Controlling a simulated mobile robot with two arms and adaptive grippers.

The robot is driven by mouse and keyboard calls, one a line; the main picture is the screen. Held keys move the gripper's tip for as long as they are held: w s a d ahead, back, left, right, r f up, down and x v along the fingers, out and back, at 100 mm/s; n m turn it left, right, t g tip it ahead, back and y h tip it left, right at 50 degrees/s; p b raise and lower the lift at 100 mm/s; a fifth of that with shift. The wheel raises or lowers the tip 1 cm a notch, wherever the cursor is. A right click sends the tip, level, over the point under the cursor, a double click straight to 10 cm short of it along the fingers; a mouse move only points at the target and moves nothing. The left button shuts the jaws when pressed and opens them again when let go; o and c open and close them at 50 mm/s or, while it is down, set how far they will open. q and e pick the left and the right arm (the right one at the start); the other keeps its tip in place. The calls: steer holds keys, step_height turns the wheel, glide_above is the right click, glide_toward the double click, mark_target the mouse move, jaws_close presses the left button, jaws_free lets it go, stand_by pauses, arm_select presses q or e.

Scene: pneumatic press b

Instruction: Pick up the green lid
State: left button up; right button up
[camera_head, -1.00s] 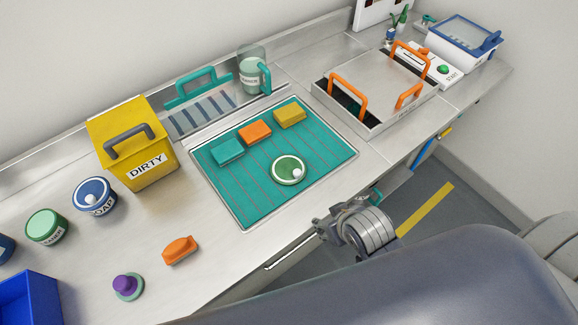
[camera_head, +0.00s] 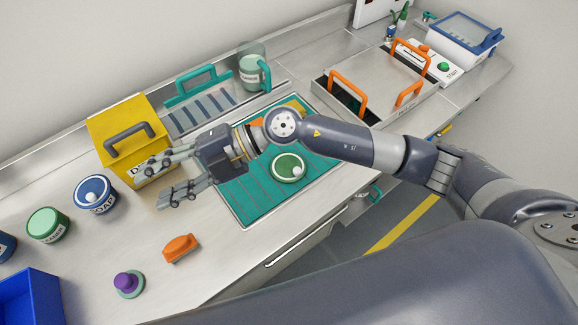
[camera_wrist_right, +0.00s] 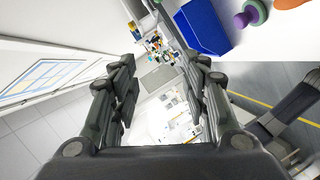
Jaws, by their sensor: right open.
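The green lid (camera_head: 288,168) is a round green disc with a pale rim and a white knob. It lies on the teal mat (camera_head: 247,205) in the head view. My right gripper (camera_head: 158,185) is open and empty. It hangs left of the mat, in front of the yellow DIRTY box, with its fingers pointing left and apart from the lid. In the right wrist view the open fingers (camera_wrist_right: 163,72) have nothing between them, and the lid is not in view. My left gripper is not in view.
The yellow box (camera_head: 115,125), blue SOAP jar (camera_head: 95,193), green-topped jar (camera_head: 47,224), orange block (camera_head: 180,247) and purple knob (camera_head: 127,282) stand at the left. My right arm crosses the mat's far part, partly hiding blocks. A metal press with orange handles (camera_head: 347,92) stands right.

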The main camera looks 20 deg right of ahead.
steer(key=w+d+f+n+h, duration=0.1)
steer(key=d+f+h, duration=0.3)
steer(key=d+f, duration=0.15)
steer(key=m+t+h+p, duration=0.1)
steer(key=m+h, duration=0.1)
steer(key=h, duration=0.9)
glide_above(297, 169)
step_height(297, 169, down, 11)
steer(key=shift+f, duration=0.1)
steer(key=shift+f+p, duration=0.35)
steer(key=shift+f, duration=0.3)
steer(key=shift+f+p, duration=0.35)
step_height(297, 169, down, 4)
steer(key=shift+r+p, duration=0.15)
steer(key=shift+p, duration=0.5)
steer(key=shift+f, duration=0.35)
